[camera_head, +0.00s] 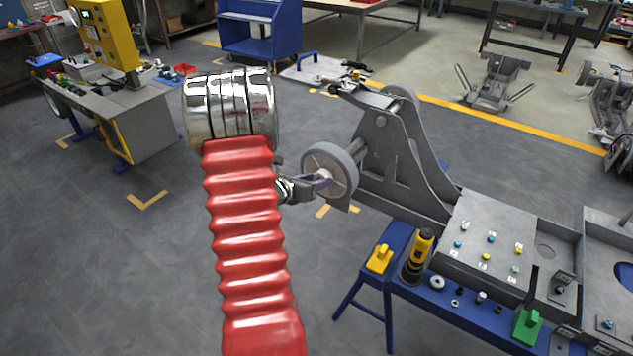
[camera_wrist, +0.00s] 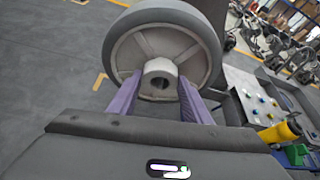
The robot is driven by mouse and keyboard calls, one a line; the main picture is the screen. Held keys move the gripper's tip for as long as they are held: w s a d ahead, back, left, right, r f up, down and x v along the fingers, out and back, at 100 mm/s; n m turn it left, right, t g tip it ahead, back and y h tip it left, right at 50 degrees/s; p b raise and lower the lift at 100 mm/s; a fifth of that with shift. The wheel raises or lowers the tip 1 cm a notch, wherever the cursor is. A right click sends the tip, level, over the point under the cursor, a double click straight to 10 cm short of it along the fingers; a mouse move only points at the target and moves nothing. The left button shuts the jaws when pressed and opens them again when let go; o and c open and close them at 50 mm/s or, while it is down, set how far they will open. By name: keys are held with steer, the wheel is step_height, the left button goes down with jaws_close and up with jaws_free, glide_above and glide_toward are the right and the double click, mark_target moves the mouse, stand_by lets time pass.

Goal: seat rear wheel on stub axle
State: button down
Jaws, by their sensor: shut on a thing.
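The rear wheel (camera_head: 312,157), grey-tyred with a pale spoked disc, is upright beside the chassis frame (camera_head: 390,180) in the head view. My gripper (camera_head: 320,184) is shut on its hub from the left. In the wrist view the wheel (camera_wrist: 127,48) fills the upper middle, and my gripper's purple fingers (camera_wrist: 160,88) grip both sides of the hub (camera_wrist: 159,67), whose bore looks dark. A short pale stub axle (camera_head: 358,147) shows between wheel and frame. I cannot tell how far it enters the wheel, as the wheel hides its end.
Another wheel (camera_head: 402,94) is on the frame's far side. A blue bench (camera_head: 440,300) at the lower right holds a yellow-and-black tool (camera_head: 418,254), a yellow block (camera_head: 379,259) and small parts. A grey workstation (camera_head: 120,115) stands at left. The floor left of the wheel is open.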

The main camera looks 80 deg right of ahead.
steer(key=shift+s+d+r, duration=0.1)
steer(key=shift+s+d, duration=0.2)
steer(key=shift+d, duration=0.35)
steer(key=shift+s+d+r, duration=0.1)
steer(key=shift+s+d, duration=0.15)
steer(key=shift+d, duration=0.4)
steer(key=c, duration=0.9)
jaws_free()
steer(key=shift+f, duration=0.15)
steer(key=shift+a+f, duration=0.15)
steer(key=v, duration=1.3)
steer(key=shift+w+a, duration=0.2)
steer(key=shift+a, duration=0.05)
